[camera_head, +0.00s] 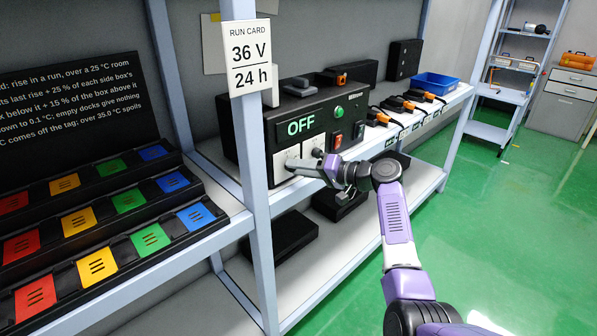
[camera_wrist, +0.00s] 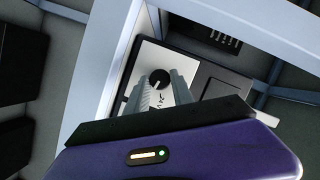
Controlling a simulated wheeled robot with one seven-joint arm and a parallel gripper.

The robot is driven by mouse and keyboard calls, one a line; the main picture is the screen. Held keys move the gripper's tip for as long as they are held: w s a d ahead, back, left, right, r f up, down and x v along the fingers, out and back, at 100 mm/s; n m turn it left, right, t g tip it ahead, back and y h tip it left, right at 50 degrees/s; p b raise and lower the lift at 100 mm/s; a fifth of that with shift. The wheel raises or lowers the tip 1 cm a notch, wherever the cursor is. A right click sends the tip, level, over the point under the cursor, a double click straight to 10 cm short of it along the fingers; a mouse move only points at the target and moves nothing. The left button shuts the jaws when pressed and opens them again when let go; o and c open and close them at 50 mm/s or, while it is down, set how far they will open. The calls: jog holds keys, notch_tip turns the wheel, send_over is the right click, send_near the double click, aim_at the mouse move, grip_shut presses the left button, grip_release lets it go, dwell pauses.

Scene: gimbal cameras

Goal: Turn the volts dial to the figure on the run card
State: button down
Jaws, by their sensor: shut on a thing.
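The run card (camera_head: 249,58) hangs on the shelf post and reads 36 V and 24 h. Behind it stands a black power box (camera_head: 258,120) whose green display reads OFF. Two white dial plates are on its front; my gripper (camera_head: 292,165) is at the left one, and the right one (camera_head: 312,147) is clear of it. In the wrist view, my gripper (camera_wrist: 162,84) is shut on a round black dial knob (camera_wrist: 158,77) on a white plate (camera_wrist: 148,62). The plate's marks are partly hidden by the fingers, and I cannot read the dial's setting.
A green button (camera_head: 339,112), a red switch (camera_head: 336,141) and a dark switch are right of the dials. The shelf post (camera_head: 257,200) stands close left of my gripper. Coloured docks (camera_head: 90,215) fill the left shelf. Orange-and-black plugs and a blue bin (camera_head: 435,84) are further right.

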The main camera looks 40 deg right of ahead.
jog(key=m, duration=0.1)
jog(key=m+y+b, duration=0.1)
jog(key=m, duration=0.1)
jog(key=shift+f+t, duration=0.25)
jog(key=shift+t, duration=0.15)
jog(key=shift+m+t+y+b, duration=0.35)
jog(key=shift+m+t, duration=0.35)
jog(key=shift+m, duration=1)
jog(key=c, duration=1.1)
grip_release()
jog(key=v, duration=0.7)
jog(key=shift+s+d, duration=0.2)
jog(key=shift+s, duration=0.15)
